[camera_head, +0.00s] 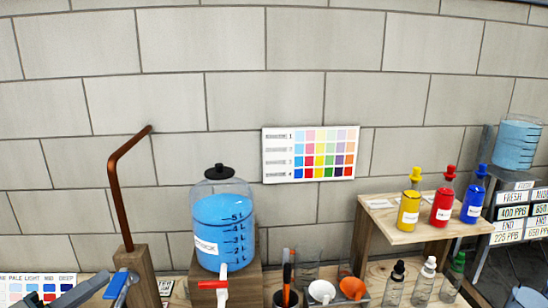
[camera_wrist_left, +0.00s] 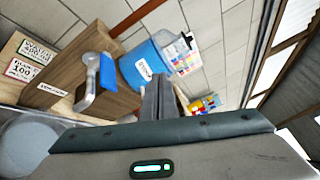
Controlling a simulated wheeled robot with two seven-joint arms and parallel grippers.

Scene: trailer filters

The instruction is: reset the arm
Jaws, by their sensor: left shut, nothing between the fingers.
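My left gripper (camera_head: 92,288) shows at the bottom left of the head view, its grey fingers just left of a blue-handled tap (camera_head: 117,284). In the left wrist view, the fingers of my left gripper (camera_wrist_left: 160,92) are together, with nothing between them. The blue-handled tap also shows there (camera_wrist_left: 107,75), to the left of the fingers. A jug of blue liquid (camera_wrist_left: 140,66) stands beyond them. My right gripper is in neither view.
The jug (camera_head: 222,225) has a red tap. A copper pipe (camera_head: 119,190) rises from a wooden post (camera_head: 137,268). An orange funnel (camera_head: 352,288) and bottles stand low right. A wooden shelf (camera_head: 385,212) holds yellow, red and blue bottles. A colour chart (camera_head: 310,153) hangs on the block wall.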

